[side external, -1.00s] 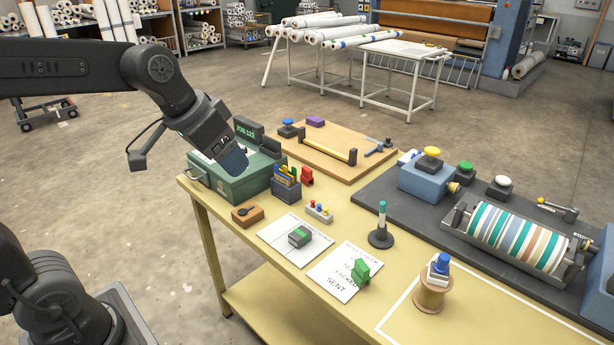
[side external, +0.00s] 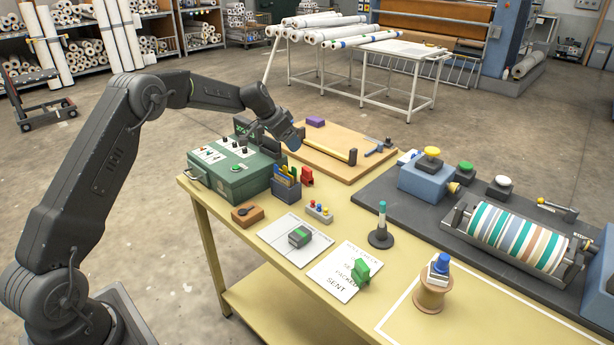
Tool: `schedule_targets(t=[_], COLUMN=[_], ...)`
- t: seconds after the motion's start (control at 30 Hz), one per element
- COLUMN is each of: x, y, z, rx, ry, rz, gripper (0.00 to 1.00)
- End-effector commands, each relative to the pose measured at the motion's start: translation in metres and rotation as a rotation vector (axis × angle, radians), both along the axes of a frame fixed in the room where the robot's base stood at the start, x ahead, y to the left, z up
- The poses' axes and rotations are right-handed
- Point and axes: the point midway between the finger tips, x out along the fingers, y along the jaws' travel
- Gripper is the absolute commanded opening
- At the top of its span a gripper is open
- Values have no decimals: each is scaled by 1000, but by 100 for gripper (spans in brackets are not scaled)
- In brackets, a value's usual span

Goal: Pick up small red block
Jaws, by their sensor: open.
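The small red block (side external: 307,176) stands on the yellow table just right of a grey holder (side external: 286,188) filled with coloured pieces. It looks notched, and its lower left is close to the holder; I cannot tell whether they touch. My gripper (side external: 292,143) is above and slightly left of the red block in the picture, over the near-left end of the wooden board. It is open and apart from the block, with nothing seen between its fingers. Its fingertips are small and partly hidden by its own body.
A green control box (side external: 232,178) stands left of the holder. The wooden board (side external: 335,167) carries a yellow bar (side external: 327,149) and a purple block (side external: 315,121). A striped roller (side external: 517,237) is at right.

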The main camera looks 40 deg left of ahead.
Motion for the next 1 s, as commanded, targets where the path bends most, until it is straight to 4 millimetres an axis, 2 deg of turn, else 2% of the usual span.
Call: schedule_targets(t=[0.4, 0.67, 1.0], x=[33, 43, 60], y=[-6, -8, -15], z=[-62, -79, -118], rx=[0, 1, 0], ry=[1, 1, 0], rz=[-2, -1, -1], gripper=[73, 73, 73])
